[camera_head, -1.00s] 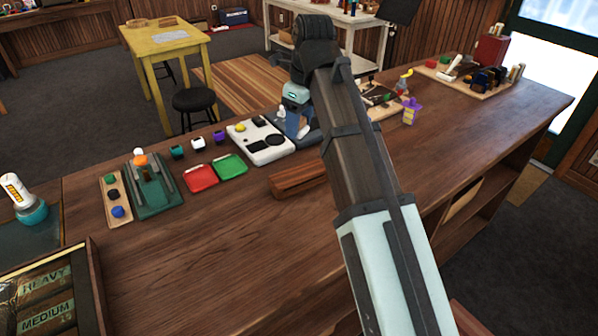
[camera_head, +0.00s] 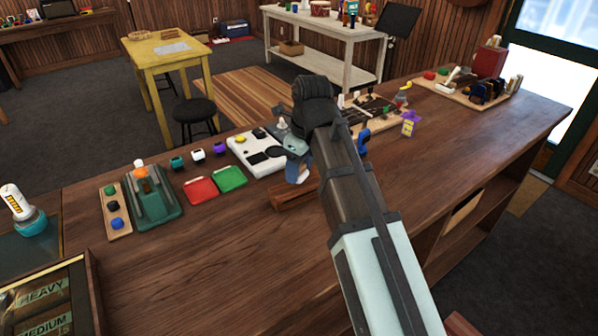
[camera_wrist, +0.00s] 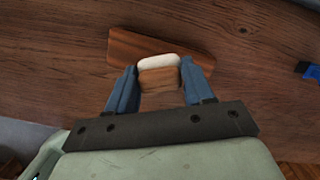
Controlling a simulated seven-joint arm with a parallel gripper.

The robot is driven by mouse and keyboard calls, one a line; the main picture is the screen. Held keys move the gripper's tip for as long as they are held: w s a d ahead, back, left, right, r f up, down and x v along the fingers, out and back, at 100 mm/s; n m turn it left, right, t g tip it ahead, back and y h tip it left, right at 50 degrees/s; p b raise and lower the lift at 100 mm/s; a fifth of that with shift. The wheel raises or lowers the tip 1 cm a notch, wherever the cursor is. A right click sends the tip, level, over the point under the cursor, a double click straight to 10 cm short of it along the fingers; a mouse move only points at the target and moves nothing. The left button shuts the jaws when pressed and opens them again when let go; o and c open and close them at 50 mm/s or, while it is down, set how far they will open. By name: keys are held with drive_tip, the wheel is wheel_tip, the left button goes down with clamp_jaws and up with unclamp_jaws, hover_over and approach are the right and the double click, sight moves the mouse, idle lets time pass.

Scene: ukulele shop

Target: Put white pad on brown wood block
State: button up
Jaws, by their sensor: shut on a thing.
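The gap between pad and block cannot be judged.
A white panel with black parts (camera_head: 243,151) lies behind my gripper. Red (camera_head: 201,190) and green (camera_head: 231,178) trays lie to its left. A blue object (camera_head: 363,138) and a purple-and-yellow bottle (camera_head: 410,124) stand to the right. The front counter is clear.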

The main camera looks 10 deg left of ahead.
sight(305, 175)
drive_tip(key=shift+f, duration=0.8)
drive_tip(key=shift+f, duration=0.1)
drive_tip(key=o, duration=1)
wheel_tip(305, 175, up, 12)
drive_tip(key=d, duration=0.1)
drive_tip(key=shift+s+d, duration=0.35)
drive_tip(key=shift+o, duration=0.3)
